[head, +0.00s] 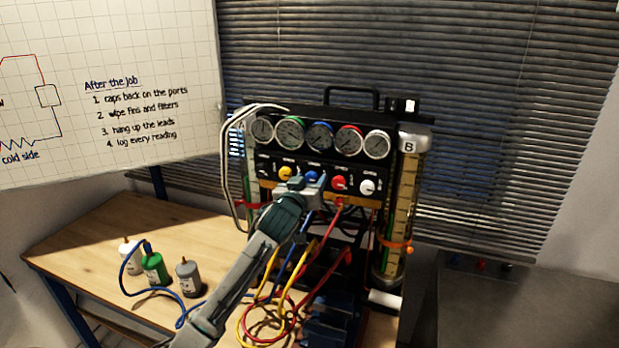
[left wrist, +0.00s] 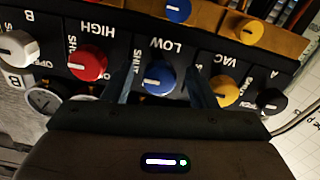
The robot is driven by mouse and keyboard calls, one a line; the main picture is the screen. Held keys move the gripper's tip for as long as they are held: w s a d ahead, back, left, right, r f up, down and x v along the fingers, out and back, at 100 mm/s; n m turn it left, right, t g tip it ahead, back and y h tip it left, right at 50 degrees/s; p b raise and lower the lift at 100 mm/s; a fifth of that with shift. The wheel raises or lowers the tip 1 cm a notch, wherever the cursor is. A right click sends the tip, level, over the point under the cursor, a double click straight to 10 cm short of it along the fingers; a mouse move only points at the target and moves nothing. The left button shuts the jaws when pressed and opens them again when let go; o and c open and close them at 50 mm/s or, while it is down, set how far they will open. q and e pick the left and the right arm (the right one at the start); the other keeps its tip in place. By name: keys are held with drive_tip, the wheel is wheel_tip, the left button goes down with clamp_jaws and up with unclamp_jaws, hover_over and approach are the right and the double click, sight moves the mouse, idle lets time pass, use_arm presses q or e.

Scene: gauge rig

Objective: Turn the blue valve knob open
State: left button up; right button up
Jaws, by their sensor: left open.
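The blue valve knob (head: 312,178) sits in the middle of the knob row on the black gauge panel. In the left wrist view the blue knob (left wrist: 159,78) is under the label LOW, which appears upside down, with SHUT printed at its left. A pale mark shows on the knob's left side. My left gripper (head: 311,187) is at the panel in front of this knob. In the left wrist view its two dark fingers stand open on either side of the knob, with small gaps; contact cannot be told. My right gripper is not in view.
A yellow knob (left wrist: 224,91) and a red knob (left wrist: 88,63) flank the blue one closely. Round gauges (head: 320,136) line the panel above. Coloured hoses (head: 285,300) hang below. Small bottles (head: 153,268) stand on the wooden bench (head: 95,240), left of the rig.

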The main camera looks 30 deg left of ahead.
use_arm(q)
drive_tip(key=shift+c, duration=0.4)
drive_tip(key=c, duration=0.9)
drive_tip(key=n+b, duration=0.2)
drive_tip(key=n, duration=0.1)
drive_tip(key=shift+f+b, duration=0.1)
drive_tip(key=shift+b, duration=0.25)
drive_tip(key=n+b, duration=0.3)
drive_tip(key=n, duration=0.2)
drive_tip(key=shift+n+b, duration=0.3)
drive_tip(key=shift+n, duration=0.1)
drive_tip(key=n+b, duration=0.3)
drive_tip(key=n, duration=0.1)
drive_tip(key=shift+d+n, duration=0.1)
drive_tip(key=shift+n, duration=0.2)
drive_tip(key=shift+r+n+b, duration=0.2)
drive_tip(key=shift+n+b, duration=1.35)
drive_tip(key=shift+n, duration=0.75)
